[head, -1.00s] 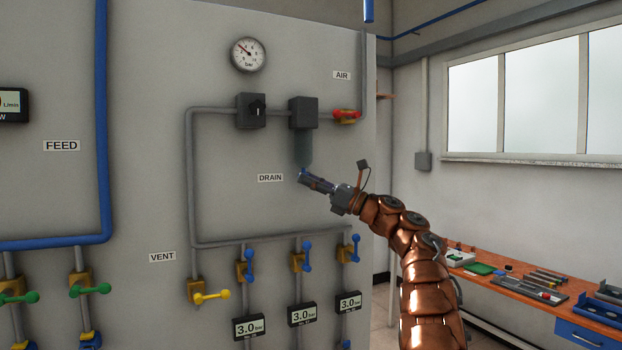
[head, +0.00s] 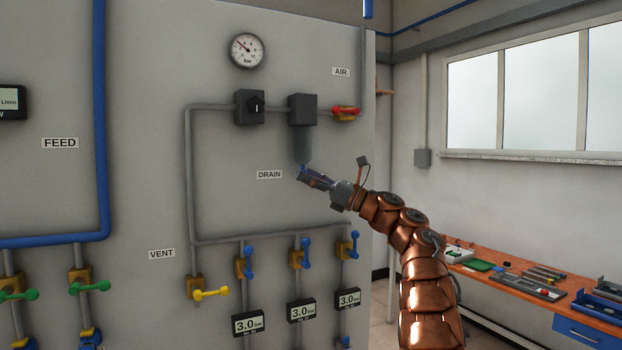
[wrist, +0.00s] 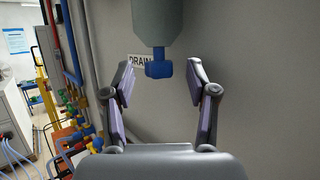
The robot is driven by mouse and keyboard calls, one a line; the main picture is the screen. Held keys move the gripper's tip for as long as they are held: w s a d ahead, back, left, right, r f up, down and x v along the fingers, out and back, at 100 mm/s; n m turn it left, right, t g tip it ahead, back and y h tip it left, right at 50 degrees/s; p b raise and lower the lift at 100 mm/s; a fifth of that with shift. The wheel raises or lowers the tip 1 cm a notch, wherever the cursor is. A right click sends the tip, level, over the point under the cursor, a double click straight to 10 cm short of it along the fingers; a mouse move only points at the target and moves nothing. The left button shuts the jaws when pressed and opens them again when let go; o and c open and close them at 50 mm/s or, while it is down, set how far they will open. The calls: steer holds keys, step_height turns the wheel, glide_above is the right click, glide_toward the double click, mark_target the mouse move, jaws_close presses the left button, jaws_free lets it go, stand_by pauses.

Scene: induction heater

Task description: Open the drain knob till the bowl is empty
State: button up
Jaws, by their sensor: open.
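The bowl (head: 303,146) is a grey-green, partly see-through cylinder hanging under a dark block on the grey panel. It also shows at the top of the wrist view (wrist: 155,22). The blue drain knob (wrist: 159,69) sits at its lower end, in front of the DRAIN label. My gripper (head: 303,172) is just below the bowl in the head view. In the wrist view my gripper (wrist: 160,78) is open, one finger each side of the knob, with visible gaps; how deep the knob sits between them is unclear. The liquid level cannot be made out.
A dark knob block (head: 249,107), a pressure gauge (head: 247,50) and a red AIR valve (head: 345,113) are near the bowl. Yellow (head: 211,294) and blue-handled valves sit lower. A workbench (head: 540,287) stands at the right. The wall right of the knob is bare.

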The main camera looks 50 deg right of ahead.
steer(key=v, duration=1.2)
steer(key=shift+d+r, duration=0.1)
